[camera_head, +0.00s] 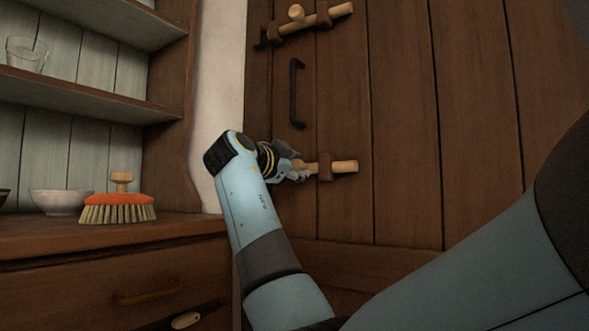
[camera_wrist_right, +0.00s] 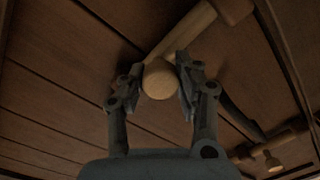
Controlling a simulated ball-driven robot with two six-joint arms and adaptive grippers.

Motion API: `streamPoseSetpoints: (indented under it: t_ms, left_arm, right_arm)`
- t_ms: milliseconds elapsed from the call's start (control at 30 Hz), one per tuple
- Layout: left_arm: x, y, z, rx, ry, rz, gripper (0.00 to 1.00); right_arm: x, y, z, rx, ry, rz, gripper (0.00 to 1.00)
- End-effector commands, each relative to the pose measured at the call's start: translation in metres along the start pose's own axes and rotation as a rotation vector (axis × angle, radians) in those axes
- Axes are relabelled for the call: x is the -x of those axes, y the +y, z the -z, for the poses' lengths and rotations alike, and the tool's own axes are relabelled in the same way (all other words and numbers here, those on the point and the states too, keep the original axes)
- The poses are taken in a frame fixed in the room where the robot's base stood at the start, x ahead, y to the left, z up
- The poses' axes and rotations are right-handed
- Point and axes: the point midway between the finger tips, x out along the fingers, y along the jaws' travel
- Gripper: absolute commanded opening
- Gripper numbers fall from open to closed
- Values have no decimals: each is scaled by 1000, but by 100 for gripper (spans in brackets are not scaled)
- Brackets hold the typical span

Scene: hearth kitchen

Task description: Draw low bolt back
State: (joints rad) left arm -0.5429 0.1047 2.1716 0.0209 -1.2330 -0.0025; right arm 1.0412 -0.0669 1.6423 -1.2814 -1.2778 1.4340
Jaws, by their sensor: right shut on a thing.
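The low bolt (camera_head: 343,167) is a pale wooden rod lying level across the plank door, running through a dark wooden bracket (camera_head: 325,167). Its right end sticks out past the bracket; its left part is hidden behind my gripper. My right gripper (camera_head: 299,171) is at the bolt, left of the bracket. In the right wrist view the two fingers (camera_wrist_right: 160,82) are shut on the bolt's round knob (camera_wrist_right: 160,79), one on each side. The rod (camera_wrist_right: 184,31) shows behind the knob. My left gripper is not in view.
An upper bolt (camera_head: 340,11) with a knob and a black door handle (camera_head: 294,94) are above my gripper. At left, a counter (camera_head: 180,226) holds an orange brush (camera_head: 117,209) and a white bowl (camera_head: 60,202). A glass (camera_head: 27,54) stands on a shelf.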

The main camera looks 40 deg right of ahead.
Motion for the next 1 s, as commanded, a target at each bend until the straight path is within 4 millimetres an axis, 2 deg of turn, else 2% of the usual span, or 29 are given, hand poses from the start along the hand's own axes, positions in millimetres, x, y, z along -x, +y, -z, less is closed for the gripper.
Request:
streamPoseSetpoints:
  t_ms: [33, 200, 533, 800, 1000]
  left_arm:
    - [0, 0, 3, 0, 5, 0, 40]
    - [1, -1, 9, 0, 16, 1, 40]
    - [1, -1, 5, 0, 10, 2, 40]
    - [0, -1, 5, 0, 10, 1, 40]
    - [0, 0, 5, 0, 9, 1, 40]
  right_arm:
    - [0, 2, 0, 2, 3, -6, 35]
    - [0, 2, 0, 2, 2, -4, 57]
    - [5, 1, -1, 0, -2, -2, 57]
    - [50, 2, -2, 0, -5, -4, 57]
    - [72, 2, 0, 1, 0, -4, 57]
